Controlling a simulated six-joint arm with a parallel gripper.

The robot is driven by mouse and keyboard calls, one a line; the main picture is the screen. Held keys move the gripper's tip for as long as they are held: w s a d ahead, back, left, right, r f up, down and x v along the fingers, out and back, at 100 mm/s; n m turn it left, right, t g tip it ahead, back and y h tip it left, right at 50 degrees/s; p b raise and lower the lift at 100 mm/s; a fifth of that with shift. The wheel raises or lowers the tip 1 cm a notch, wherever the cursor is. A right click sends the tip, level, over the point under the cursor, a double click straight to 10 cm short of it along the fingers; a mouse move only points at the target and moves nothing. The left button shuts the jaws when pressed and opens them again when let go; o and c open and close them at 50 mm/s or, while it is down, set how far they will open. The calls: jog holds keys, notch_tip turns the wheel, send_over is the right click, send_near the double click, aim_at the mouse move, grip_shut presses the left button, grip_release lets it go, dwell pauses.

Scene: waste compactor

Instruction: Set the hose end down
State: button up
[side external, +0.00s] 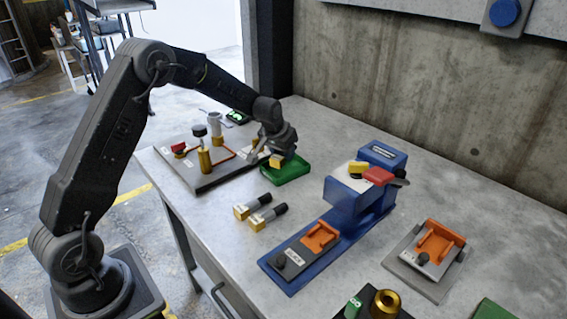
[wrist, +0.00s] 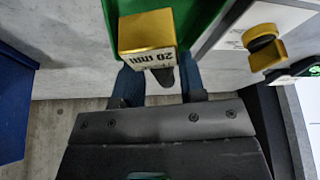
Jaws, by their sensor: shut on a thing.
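My gripper (side external: 277,150) is over the green tray (side external: 290,173) near the back of the bench. It is shut on a hose end (side external: 276,162) with a square brass-coloured block. In the wrist view, the hose end (wrist: 147,32) carries a label reading 20 mm, and its dark tube runs between the fingers of my gripper (wrist: 161,88). The green tray (wrist: 197,18) shows behind and beside the brass block. I cannot tell whether the block touches the tray. Two similar brass-ended pieces with dark tubes, one left (side external: 252,206) and one right (side external: 267,217), lie on the bench.
A grey board (side external: 205,178) with upright brass and black fittings is beside the green tray. A blue machine (side external: 350,195) with a red part stands at the bench's middle. An orange holder (side external: 438,245) sits at right. A concrete wall (side external: 400,90) closes the back.

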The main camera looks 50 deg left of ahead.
aim_at(284, 162)
jog(key=shift+d+f, duration=0.1)
jog(key=shift+f, duration=1.9)
jog(key=shift+f, duration=0.2)
jog(key=o, duration=0.8)
jog(key=shift+r, duration=0.15)
